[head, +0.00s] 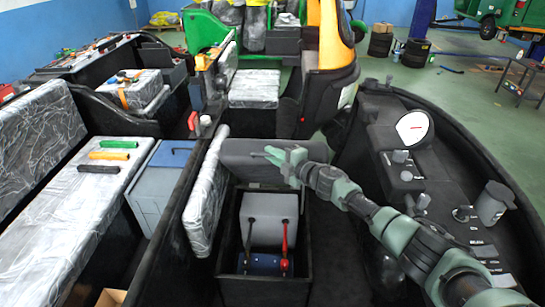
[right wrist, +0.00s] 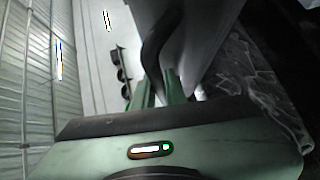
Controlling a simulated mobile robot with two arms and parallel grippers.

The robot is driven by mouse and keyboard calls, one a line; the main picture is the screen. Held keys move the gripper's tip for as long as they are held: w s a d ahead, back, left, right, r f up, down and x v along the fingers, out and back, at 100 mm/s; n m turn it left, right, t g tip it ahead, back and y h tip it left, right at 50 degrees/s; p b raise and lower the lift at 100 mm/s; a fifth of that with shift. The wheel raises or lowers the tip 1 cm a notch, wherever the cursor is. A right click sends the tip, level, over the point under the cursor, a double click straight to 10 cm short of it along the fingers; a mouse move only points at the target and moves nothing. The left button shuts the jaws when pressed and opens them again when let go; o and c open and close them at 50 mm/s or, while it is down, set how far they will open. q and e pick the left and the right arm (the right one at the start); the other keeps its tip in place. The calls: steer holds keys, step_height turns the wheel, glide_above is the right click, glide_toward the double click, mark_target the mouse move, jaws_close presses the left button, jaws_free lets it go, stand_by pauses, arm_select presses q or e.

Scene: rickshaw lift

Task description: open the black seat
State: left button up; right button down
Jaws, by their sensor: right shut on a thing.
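The black seat (head: 238,172) shows in the head view as a dark grey panel, raised at the back of an open black box (head: 309,235). My right gripper (head: 277,158) is in front of this panel, near its upper middle. It is shut on a thin dark handle. In the right wrist view a dark curved handle (right wrist: 153,52) rises from between the fingers of my right gripper (right wrist: 160,85). How the handle joins the panel is hard to see. My left gripper is in neither view.
The dashboard (head: 455,200) lies to the right.

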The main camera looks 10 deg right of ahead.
steer(key=c, duration=1.7)
jaws_free()
steer(key=shift+s, duration=0.1)
steer(key=v, duration=0.7)
steer(key=shift+s+d+r, duration=0.1)
steer(key=shift+s, duration=0.25)
